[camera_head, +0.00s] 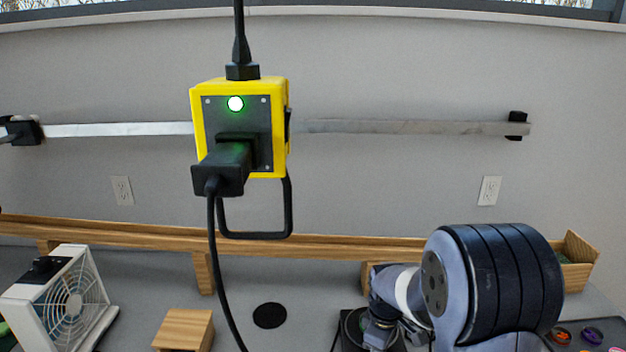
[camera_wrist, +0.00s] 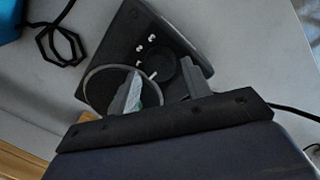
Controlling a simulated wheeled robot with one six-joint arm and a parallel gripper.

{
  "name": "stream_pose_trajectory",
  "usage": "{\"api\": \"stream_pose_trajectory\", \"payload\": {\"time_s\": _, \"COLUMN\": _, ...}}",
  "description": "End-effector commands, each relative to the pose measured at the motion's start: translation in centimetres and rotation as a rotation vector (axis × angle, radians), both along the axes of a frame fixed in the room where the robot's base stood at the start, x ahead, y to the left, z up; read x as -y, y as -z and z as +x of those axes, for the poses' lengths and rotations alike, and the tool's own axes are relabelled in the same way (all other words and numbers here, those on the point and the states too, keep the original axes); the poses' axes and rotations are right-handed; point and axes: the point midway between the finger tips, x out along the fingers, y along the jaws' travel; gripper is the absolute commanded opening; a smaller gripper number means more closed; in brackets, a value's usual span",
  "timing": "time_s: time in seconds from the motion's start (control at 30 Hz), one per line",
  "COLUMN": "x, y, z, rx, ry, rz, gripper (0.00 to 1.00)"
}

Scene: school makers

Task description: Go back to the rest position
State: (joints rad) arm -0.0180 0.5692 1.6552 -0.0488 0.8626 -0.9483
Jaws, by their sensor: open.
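My gripper (camera_wrist: 163,88) shows in the wrist view with its two grey fingers apart and nothing held between them. The fingers are in front of a dark box-shaped device (camera_wrist: 180,48) with a round dark disc, a black knob and small bright studs on its face. I cannot tell whether the fingers touch it. In the head view my arm is at the lower right, bent over a dark object on the grey table; the fingertips are not clear there.
A yellow power box (camera_head: 197,130) with a lit green lamp hangs from a black cable; a plug and cord hang from it. A white fan (camera_head: 75,295) and a wooden block (camera_head: 185,328) stand at the left. A wooden rail (camera_head: 120,228) runs along the wall.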

Motion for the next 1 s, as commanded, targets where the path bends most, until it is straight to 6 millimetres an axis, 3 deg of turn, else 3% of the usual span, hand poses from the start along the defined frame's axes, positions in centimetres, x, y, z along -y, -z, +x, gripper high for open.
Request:
{"api": "stream_pose_trajectory", "payload": {"time_s": 0.43, "x": -0.4, "y": -9.1, "z": -0.4, "rx": 0.009, "ry": -0.001, "rz": 0.0, "gripper": 0.46}}
{"api": "stream_pose_trajectory", "payload": {"time_s": 0.5, "x": -0.3, "y": -6.8, "z": -0.4, "rx": -0.005, "ry": -0.001, "rz": 0.0, "gripper": 0.46}}
{"api": "stream_pose_trajectory", "payload": {"time_s": 0.7, "x": -0.1, "y": -2.7, "z": -0.2, "rx": -0.006, "ry": 0.0, "rz": 0.0, "gripper": 0.46}}
{"api": "stream_pose_trajectory", "payload": {"time_s": 0.93, "x": 0.1, "y": 1.8, "z": 0.0, "rx": -0.006, "ry": 0.0, "rz": -0.001, "gripper": 0.46}}
{"api": "stream_pose_trajectory", "payload": {"time_s": 1.0, "x": 0.1, "y": 2.3, "z": 0.1, "rx": -0.001, "ry": 0.025, "rz": 0.0, "gripper": 0.46}}
